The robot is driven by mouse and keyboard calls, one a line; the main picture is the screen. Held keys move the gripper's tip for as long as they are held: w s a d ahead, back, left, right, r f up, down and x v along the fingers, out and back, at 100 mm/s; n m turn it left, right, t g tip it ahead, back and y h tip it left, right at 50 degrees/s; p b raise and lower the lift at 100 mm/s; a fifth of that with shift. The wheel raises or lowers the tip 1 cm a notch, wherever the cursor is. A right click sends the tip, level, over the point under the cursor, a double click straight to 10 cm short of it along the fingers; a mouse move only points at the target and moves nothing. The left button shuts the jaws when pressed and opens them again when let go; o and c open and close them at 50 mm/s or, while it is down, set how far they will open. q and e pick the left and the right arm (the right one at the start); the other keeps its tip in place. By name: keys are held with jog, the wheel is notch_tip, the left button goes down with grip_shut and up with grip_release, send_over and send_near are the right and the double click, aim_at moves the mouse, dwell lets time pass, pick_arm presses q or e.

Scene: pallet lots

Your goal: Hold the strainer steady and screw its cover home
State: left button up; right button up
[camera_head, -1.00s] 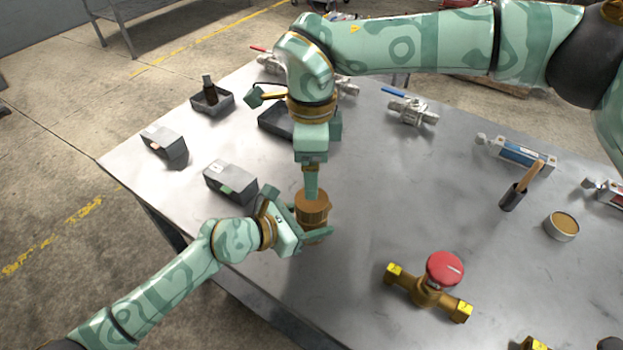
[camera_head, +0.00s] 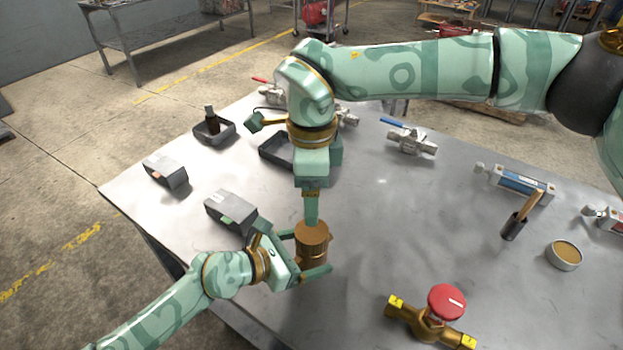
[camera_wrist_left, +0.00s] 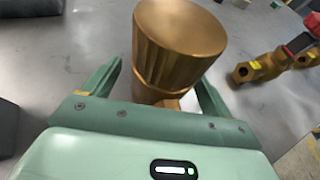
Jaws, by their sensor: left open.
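The brass strainer (camera_head: 313,256) stands upright near the table's front edge. Its ribbed cover (camera_head: 311,233) is on top and shows large in the left wrist view (camera_wrist_left: 178,45). I cannot tell how far the cover is screwed down. My left gripper (camera_head: 307,250) is open, with one finger on each side of the strainer's body; both fingers show in the left wrist view (camera_wrist_left: 160,95). My right gripper (camera_head: 311,220) points straight down above the cover. The cover's top looks bare in the left wrist view. The right fingers overlap in the head view, so their opening is hidden.
A brass valve with a red knob (camera_head: 446,302) lies at the front right. A grey block (camera_head: 231,211) is close behind my left gripper. A black tray (camera_head: 276,151) is partly behind my right arm. A cup holding a wooden handle (camera_head: 514,227) and a round tin (camera_head: 564,255) stand right.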

pick_arm(q)
jog(key=p+v, duration=0.1)
jog(key=v, duration=1.4)
jog(key=shift+p, duration=0.4)
jog(key=shift+w, duration=0.1)
